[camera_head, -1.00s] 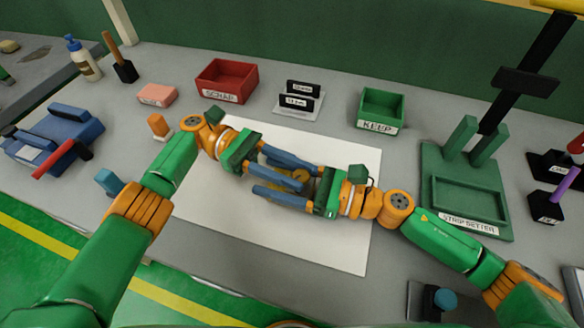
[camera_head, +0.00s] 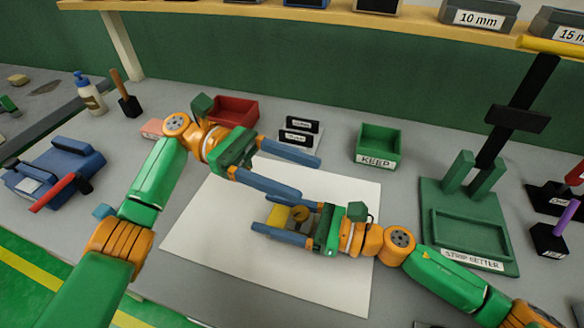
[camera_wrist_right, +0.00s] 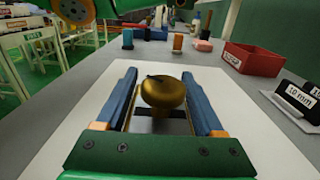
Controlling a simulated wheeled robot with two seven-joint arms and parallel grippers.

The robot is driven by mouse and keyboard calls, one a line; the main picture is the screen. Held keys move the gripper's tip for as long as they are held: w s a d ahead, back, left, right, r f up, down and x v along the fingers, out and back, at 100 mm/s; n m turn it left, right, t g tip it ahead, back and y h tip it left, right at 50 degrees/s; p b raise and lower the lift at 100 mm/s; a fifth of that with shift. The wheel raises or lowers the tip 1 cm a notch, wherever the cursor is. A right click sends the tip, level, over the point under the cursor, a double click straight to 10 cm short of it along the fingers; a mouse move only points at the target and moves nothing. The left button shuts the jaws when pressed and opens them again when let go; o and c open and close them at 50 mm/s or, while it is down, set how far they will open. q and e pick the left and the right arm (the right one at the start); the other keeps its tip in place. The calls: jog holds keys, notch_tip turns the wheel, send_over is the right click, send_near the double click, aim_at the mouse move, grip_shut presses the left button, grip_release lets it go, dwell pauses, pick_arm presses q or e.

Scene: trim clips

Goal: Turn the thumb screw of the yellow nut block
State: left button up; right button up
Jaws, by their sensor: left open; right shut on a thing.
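The yellow nut block (camera_head: 279,216) is between the fingers of my right gripper (camera_head: 263,212), above the white sheet. Its brass thumb screw (camera_head: 300,213) sits on the side towards my right gripper's palm. In the right wrist view the round screw head (camera_wrist_right: 163,91) faces the camera between the blue fingers of the right gripper (camera_wrist_right: 160,77), hiding most of the block. My left gripper (camera_head: 309,178) is open and empty. Its fingers point right, apart from the block and behind it in the head view.
The white sheet (camera_head: 215,250) lies under both grippers. A red box (camera_head: 236,108), black size labels (camera_head: 299,135) and a green KEEP box (camera_head: 380,145) stand at the back. A green strip setter (camera_head: 470,225) is at right, a blue tool (camera_head: 55,168) at left.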

aim_at(300, 212)
pick_arm(q)
jog(key=shift+r, duration=0.6)
jog(key=shift+d, duration=0.1)
jog(key=w+a+r+t+y, duration=0.25)
jog(key=t+y, duration=0.35)
jog(key=y, duration=0.6)
jog(key=x, duration=1.1)
jog(key=shift+s+a+f, duration=0.2)
jog(key=shift+s+a, duration=0.15)
grip_shut()
